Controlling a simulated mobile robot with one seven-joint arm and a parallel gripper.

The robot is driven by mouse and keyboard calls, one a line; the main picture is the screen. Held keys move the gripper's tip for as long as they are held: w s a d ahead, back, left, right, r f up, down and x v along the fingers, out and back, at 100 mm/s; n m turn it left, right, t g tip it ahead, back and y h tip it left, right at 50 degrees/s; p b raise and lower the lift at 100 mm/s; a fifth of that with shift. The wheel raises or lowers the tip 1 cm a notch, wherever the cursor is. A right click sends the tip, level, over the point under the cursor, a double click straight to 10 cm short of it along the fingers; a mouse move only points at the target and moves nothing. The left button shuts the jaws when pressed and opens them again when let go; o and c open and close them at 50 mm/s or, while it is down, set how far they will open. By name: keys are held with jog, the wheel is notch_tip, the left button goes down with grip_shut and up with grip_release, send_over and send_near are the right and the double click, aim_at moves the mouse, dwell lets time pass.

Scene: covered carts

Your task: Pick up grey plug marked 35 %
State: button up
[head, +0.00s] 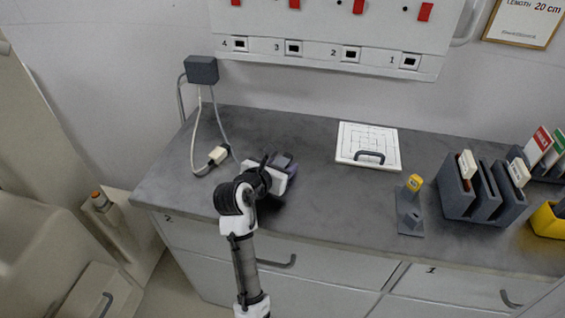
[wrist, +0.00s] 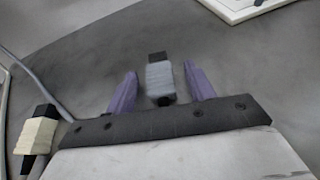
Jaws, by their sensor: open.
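A grey plug (wrist: 160,76) with a dark end lies on the grey counter in the wrist view. Its marking cannot be read. My gripper (wrist: 162,84) is open, with one purple finger on each side of the plug and a visible gap at both sides. In the head view my gripper (head: 289,170) is low over the counter's left part, and a dark grey shape at its jaws (head: 281,160) seems to be the plug, partly hidden.
A cream plug (head: 218,155) on a cord lies left of my gripper and also shows in the wrist view (wrist: 36,135). A grey wall box (head: 201,69) feeds cords. A white handled panel (head: 369,146), a yellow-topped holder (head: 411,208) and grey racks (head: 455,196) stand to the right.

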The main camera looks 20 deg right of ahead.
jog(key=c, duration=1.1)
jog(key=shift+o, duration=0.2)
